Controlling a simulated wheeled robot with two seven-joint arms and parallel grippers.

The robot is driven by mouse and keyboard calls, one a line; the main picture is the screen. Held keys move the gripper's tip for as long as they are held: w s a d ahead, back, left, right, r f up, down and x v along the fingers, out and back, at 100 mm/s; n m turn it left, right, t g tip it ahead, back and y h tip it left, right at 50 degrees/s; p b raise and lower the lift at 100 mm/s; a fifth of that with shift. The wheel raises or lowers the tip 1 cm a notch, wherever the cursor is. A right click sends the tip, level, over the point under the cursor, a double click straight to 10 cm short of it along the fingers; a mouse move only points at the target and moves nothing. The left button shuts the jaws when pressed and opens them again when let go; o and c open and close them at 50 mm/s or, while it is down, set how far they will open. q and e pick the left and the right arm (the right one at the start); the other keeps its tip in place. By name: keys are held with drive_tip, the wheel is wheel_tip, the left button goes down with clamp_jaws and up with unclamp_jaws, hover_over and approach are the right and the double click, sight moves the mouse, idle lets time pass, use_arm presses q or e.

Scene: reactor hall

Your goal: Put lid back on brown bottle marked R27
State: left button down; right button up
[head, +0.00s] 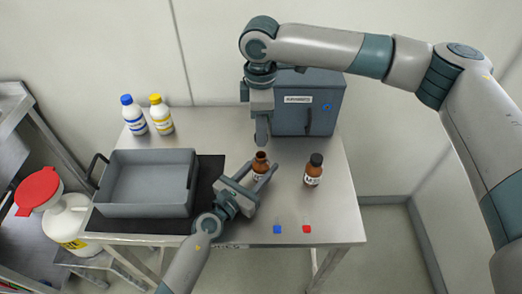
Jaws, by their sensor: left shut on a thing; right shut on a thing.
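My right gripper (262,138) points down just above the bottle's mouth. A second brown bottle (314,171) with a black lid stands upright to the right. Its label is too small to read surely.
A grey tray (150,208) sits on a black mat at the left. A blue-grey box (308,118) stands behind the bottles. Two white bottles (133,116) (160,114) stand at the back left. Blue (277,229) and red (307,229) squares mark the front. A red-topped container (68,220) stands left.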

sight(261, 155)
drive_tip(key=shift+f, duration=2)
drive_tip(key=shift+f, duration=0.1)
drive_tip(key=shift+f, duration=0.8)
drive_tip(key=shift+f, duration=0.6)
